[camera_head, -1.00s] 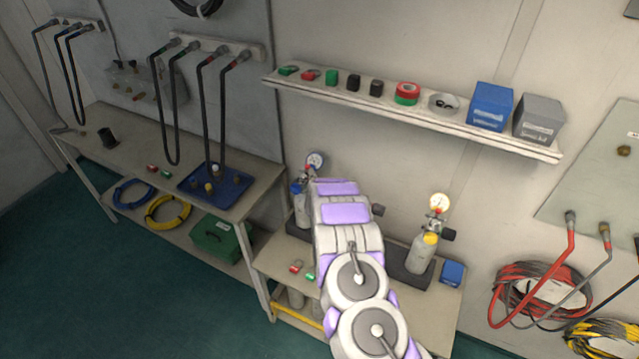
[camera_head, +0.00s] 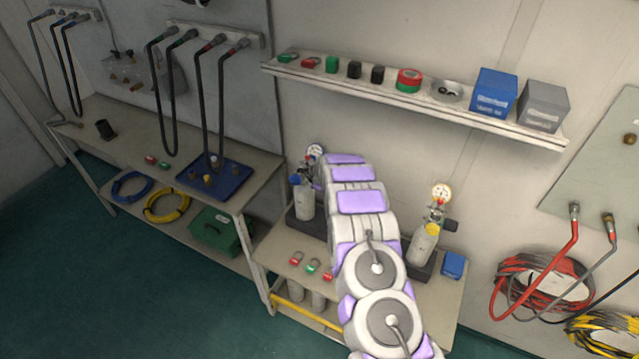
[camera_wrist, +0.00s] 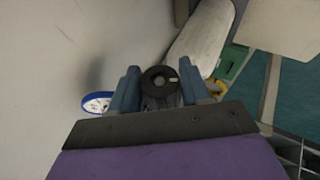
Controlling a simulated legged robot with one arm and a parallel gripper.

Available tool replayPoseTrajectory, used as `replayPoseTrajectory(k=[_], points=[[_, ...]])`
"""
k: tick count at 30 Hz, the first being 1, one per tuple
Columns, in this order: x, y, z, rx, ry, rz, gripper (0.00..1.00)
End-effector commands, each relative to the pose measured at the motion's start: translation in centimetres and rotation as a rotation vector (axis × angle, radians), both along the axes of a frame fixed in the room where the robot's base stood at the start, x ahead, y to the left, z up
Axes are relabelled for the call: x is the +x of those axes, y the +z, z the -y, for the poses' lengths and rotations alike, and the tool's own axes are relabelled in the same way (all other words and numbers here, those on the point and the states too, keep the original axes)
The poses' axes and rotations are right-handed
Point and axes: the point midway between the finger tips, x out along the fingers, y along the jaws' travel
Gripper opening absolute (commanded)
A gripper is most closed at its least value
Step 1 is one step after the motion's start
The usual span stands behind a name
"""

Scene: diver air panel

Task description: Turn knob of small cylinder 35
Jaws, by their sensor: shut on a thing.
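A small grey cylinder with a blue collar (camera_head: 304,201) stands on the low bench, a round gauge (camera_head: 315,152) above it. A second small cylinder with a yellow collar (camera_head: 425,244) stands to the right, also with a gauge (camera_head: 441,192). I cannot read which is 35. My arm reaches to the top of the left cylinder; my gripper is hidden behind it there. In the wrist view my gripper (camera_wrist: 162,88) has its two blue fingers on either side of a round black knob (camera_wrist: 153,74), shut on it. A blue-rimmed gauge (camera_wrist: 97,103) sits just left of the fingers.
A wall shelf (camera_head: 400,109) with boxes and small items runs above the cylinders. A blue box (camera_head: 453,264) and small red and green padlocks (camera_head: 313,266) lie on the bench. Hoses hang at left, above a blue tray (camera_head: 235,190).

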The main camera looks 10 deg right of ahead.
Motion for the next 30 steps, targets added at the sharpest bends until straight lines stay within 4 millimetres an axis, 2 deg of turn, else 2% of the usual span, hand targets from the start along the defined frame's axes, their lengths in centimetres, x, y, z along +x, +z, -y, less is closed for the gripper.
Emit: replayPoseTrajectory(k=[7, 30], points=[[-0.09, -0.62, -0.02, 0.065, 0.001, -0.09, 0.16], [-0.09, -0.4, -0.04, 0.202, 0.0, -0.272, 0.16]])
